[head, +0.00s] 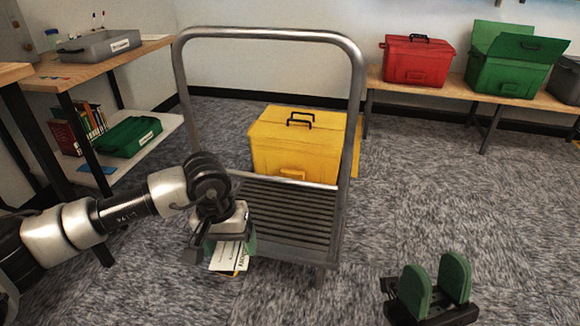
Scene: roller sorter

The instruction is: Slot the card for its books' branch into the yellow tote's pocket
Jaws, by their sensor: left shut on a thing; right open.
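The yellow tote (268,150) is seen through the cart's handle frame, near the middle of the head view. Its lid is closed, with a dark handle on top. My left gripper (230,246) is shut on a white card (226,259) with dark print, in front of the cart's deck and well short of the tote. The fingers cover part of the card and its text is not readable. My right gripper (436,288) is open and empty at the lower right, over the carpet.
A metal cart (290,215) with a ribbed deck and tall handle stands between me and the tote. A red tote (419,62) and green tote (507,78) stand on a bench. Left shelves hold a grey tray (98,48), books (90,120) and a green container (128,137). Carpet at right is clear.

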